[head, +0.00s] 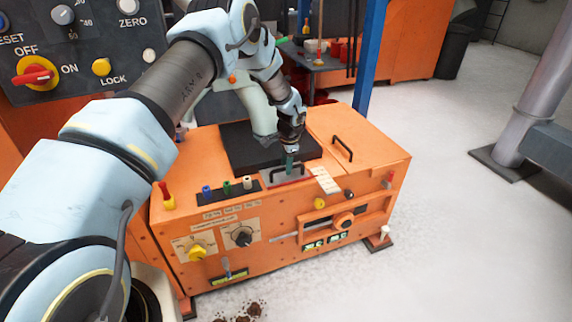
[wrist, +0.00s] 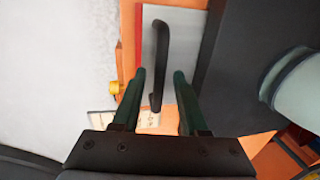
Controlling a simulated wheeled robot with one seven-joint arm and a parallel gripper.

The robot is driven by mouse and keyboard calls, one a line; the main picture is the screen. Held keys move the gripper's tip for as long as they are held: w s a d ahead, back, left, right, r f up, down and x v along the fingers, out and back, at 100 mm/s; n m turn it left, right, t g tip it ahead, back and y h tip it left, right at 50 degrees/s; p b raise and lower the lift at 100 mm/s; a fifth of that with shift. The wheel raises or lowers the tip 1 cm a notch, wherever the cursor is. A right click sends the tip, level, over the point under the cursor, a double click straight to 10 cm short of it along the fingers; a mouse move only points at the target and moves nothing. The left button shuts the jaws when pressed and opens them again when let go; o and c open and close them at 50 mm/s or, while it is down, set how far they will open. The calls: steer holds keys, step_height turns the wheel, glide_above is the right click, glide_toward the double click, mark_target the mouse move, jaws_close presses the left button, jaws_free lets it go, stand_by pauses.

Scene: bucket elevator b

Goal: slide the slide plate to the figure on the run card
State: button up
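The slide plate (wrist: 151,40) is a grey plate with a red strip along one edge and a black bar handle (wrist: 160,70). In the head view the plate (head: 268,178) lies on top of the orange machine, partly hidden by my gripper. My gripper (head: 290,165) points down over it. In the wrist view the two green fingers (wrist: 159,78) are open, one on each side of the handle, with gaps showing. I cannot tell how deep they reach around it. Pale marked strips (head: 325,180) lie just right of the plate. No run card is clearly readable.
The orange machine (head: 360,150) carries a black top panel (head: 240,145), another black handle (head: 342,148), knobs, coloured plugs and green displays on its front. A control panel (head: 85,45) fills the upper left. A blue post (head: 369,60) stands behind.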

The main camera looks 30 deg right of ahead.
steer(key=r, duration=0.3)
steer(key=s+r+b, duration=0.1)
steer(key=r, duration=0.3)
steer(key=s+r, duration=0.1)
steer(key=r, duration=0.2)
steer(key=shift+a+r, duration=0.15)
steer(key=shift+r, duration=0.15)
steer(key=a+r+n+p, duration=0.1)
steer(key=a+r+n, duration=0.3)
steer(key=a+r, duration=0.55)
steer(key=a+r+n+p, duration=0.2)
steer(key=a+r+n, duration=0.2)
steer(key=a, duration=1)
steer(key=s+a+r+n, duration=0.2)
steer(key=s+a+n, duration=0.1)
steer(key=s+a, duration=0.2)
steer(key=s+a+r+n+p, duration=0.1)
steer(key=s+a+r+n, duration=0.1)
steer(key=a, duration=0.6)
steer(key=s+a+r+n+p, duration=0.1)
steer(key=s+a+r+n, duration=0.1)
steer(key=s+a+n, duration=0.3)
steer(key=shift+s+a+r+g, duration=0.15)
steer(key=shift+s+a+r, duration=0.05)
steer(key=shift+s+a, duration=0.45)
steer(key=shift+s+a+r+g, duration=0.15)
steer(key=shift+s+a, duration=0.3)
steer(key=shift+s, duration=0.25)
